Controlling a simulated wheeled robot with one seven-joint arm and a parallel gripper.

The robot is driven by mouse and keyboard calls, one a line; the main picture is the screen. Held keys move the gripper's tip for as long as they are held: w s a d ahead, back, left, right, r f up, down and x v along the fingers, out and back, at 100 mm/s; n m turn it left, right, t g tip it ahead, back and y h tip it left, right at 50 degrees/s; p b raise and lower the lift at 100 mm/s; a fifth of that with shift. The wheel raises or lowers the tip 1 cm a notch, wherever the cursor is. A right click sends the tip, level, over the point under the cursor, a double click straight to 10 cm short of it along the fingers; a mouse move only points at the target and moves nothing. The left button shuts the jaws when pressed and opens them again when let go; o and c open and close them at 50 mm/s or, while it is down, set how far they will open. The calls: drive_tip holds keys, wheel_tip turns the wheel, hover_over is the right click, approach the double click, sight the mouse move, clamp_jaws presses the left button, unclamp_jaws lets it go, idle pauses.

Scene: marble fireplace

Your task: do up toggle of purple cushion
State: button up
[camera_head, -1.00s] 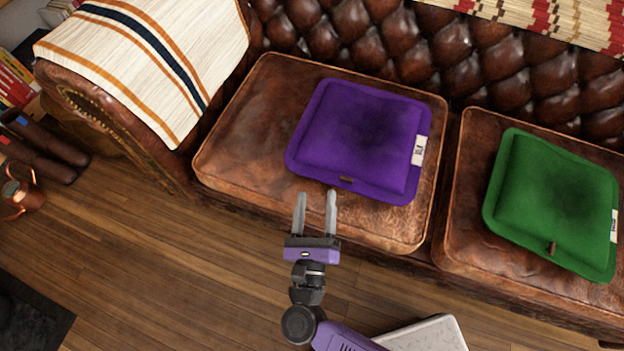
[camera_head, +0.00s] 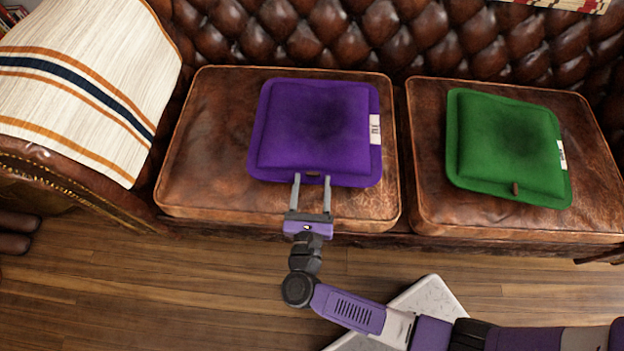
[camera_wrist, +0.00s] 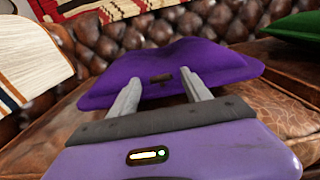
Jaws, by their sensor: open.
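The purple cushion (camera_head: 318,130) lies flat on the left seat of a brown leather sofa, with a white tag on its right edge. Its small brown toggle (camera_head: 313,174) is at the middle of the front edge. In the wrist view the toggle (camera_wrist: 161,77) lies crosswise on the purple cushion (camera_wrist: 190,62), seen between and beyond the fingertips. My gripper (camera_head: 311,178) is open and empty at the cushion's front edge, one finger on each side of the toggle. Whether the fingers touch the cloth is unclear.
A green cushion (camera_head: 505,145) with a brown toggle (camera_head: 515,188) lies on the right seat (camera_head: 430,200). A striped throw (camera_head: 90,85) covers the left armrest. The tufted backrest (camera_head: 330,35) rises behind. Wooden floor (camera_head: 200,290) is open in front.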

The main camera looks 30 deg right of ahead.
drive_tip(key=shift+w+d, duration=0.35)
drive_tip(key=shift+w, duration=0.05)
clamp_jaws()
drive_tip(key=shift+s+d+f+n+t+y+b, duration=0.1)
drive_tip(key=shift+d+n+t+y+b, duration=0.2)
drive_tip(key=shift+n+t+y, duration=0.6)
drive_tip(key=shift+n+y+b, duration=0.35)
drive_tip(key=shift+n+y, duration=0.25)
drive_tip(key=shift+y, duration=0.6)
